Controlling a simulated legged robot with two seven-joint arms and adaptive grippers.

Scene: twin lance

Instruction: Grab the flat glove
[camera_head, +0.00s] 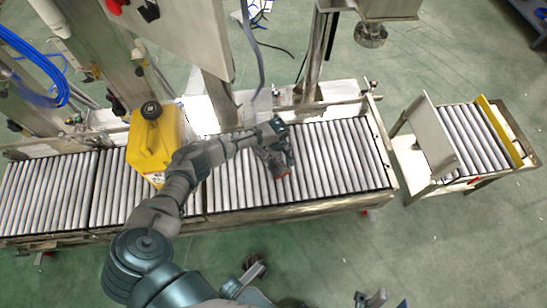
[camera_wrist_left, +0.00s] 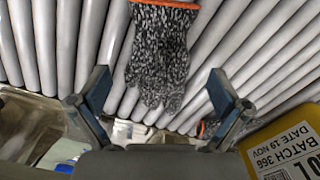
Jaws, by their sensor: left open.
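A grey speckled glove with an orange cuff (camera_wrist_left: 160,55) lies flat and spread on the roller conveyor in the left wrist view, fingers toward the gripper. In the head view its orange cuff (camera_head: 282,174) shows just below my left gripper (camera_head: 274,138), whose jaws hide part of it. The left gripper's fingers also show in the wrist view (camera_wrist_left: 157,95), apart, one on each side of the glove, with nothing held. A second speckled piece with an orange edge (camera_wrist_left: 208,128) is partly hidden by the right finger. My right gripper cannot be made out clearly; dark parts show at the bottom edge.
A yellow jug (camera_head: 153,142) with a black cap stands on the conveyor (camera_head: 340,160), left of the gripper; its label shows in the wrist view (camera_wrist_left: 290,150). Metal posts and a panel stand behind. A separate short roller section (camera_head: 470,140) is at right. Rollers right of the gripper are clear.

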